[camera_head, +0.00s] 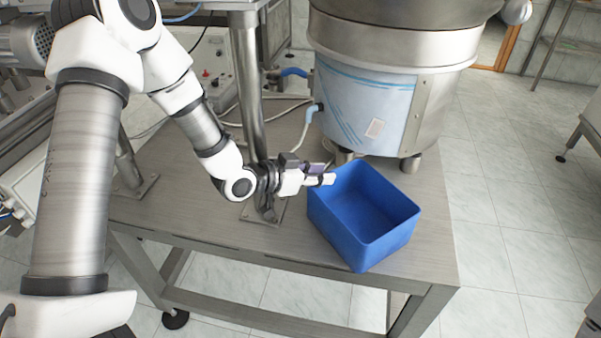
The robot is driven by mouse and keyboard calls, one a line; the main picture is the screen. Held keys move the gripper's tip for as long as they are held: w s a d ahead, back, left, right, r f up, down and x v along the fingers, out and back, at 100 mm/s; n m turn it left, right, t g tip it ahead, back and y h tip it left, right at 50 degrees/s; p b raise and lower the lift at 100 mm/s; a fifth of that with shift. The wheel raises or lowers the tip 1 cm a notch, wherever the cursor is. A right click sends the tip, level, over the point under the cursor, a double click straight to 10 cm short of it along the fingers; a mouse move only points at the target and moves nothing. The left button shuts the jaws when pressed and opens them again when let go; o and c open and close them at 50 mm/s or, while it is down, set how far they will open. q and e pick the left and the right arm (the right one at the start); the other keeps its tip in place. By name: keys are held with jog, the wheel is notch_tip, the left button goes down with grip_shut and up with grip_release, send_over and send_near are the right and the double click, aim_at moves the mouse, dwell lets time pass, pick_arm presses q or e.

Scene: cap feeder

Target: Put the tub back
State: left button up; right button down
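The blue tub (375,243) is an open, empty rectangular box. It stands upright on the front right part of the metal table, in front of the round feeder bowl. My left gripper (328,179) reaches in from the left. Its fingers lie level across the tub's back left rim, and their tips overlap the inside of the tub in the picture. The fingers look close together, but I cannot tell whether they pinch the rim or only lie over it. My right gripper is not in view.
The steel feeder bowl (440,50) stands on short feet right behind the tub. A metal post (250,90) rises behind my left wrist. The table (225,225) is bare at the front left; its right edge (448,240) is close to the tub. Cables lie at the back.

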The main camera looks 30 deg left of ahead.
pick_arm(q)
jog(key=p+v, duration=0.3)
jog(key=v, duration=0.8)
jog(key=shift+p, duration=0.4)
